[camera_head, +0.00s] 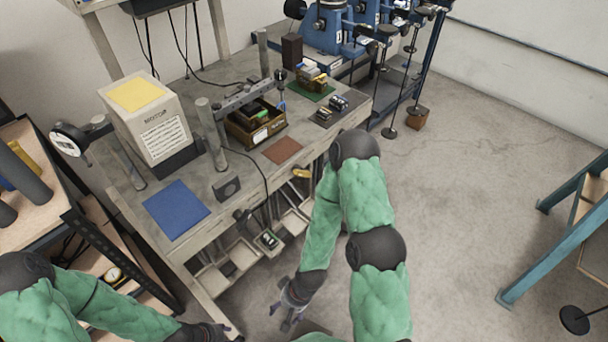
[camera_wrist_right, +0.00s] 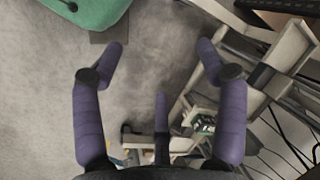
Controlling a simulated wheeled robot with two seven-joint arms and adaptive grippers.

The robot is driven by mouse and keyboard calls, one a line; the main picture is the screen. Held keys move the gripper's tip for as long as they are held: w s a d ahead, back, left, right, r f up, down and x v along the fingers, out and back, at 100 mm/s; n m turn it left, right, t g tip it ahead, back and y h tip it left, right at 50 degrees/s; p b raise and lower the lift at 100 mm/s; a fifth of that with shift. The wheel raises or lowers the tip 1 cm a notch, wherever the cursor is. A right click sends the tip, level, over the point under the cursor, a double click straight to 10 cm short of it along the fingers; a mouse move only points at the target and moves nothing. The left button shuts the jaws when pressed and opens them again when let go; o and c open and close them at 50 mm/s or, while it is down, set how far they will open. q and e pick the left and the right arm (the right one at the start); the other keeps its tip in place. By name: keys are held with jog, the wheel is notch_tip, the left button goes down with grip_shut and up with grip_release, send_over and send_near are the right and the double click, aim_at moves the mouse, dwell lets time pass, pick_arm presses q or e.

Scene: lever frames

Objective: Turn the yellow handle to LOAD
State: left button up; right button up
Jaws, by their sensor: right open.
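A small yellow handle (camera_head: 302,173) sits at the front edge of the workbench (camera_head: 225,187), right of its middle. No LOAD mark is legible. My right gripper (camera_head: 283,314) is low in front of the bench, apart from the handle and nearer the bottom of the head view. In the right wrist view its purple fingers (camera_wrist_right: 160,52) are spread wide with nothing between them. My left gripper (camera_head: 226,334) is at the bottom edge of the head view, only partly seen, so its opening cannot be told. The yellow handle is not identifiable in the right wrist view.
The bench holds a MOTOR box (camera_head: 148,122), a blue mat (camera_head: 176,209), a brown bin (camera_head: 256,126) and a red-brown mat (camera_head: 283,150). Several small trays (camera_head: 213,279) hang under its front. Blue machines (camera_head: 335,25) stand behind.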

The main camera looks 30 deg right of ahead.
jog(key=shift+w+d+r, duration=0.1)
jog(key=shift+w+d, duration=0.05)
jog(key=shift+w, duration=0.05)
jog(key=c, duration=0.3)
jog(key=n+t+y+p, duration=0.2)
jog(key=n+t+p, duration=0.6)
jog(key=n+t, duration=0.8)
send_near(303, 174)
jog(key=shift+m+t, duration=0.3)
jog(key=shift+b+x, duration=0.8)
jog(key=shift+x, duration=4.55)
grip_shut()
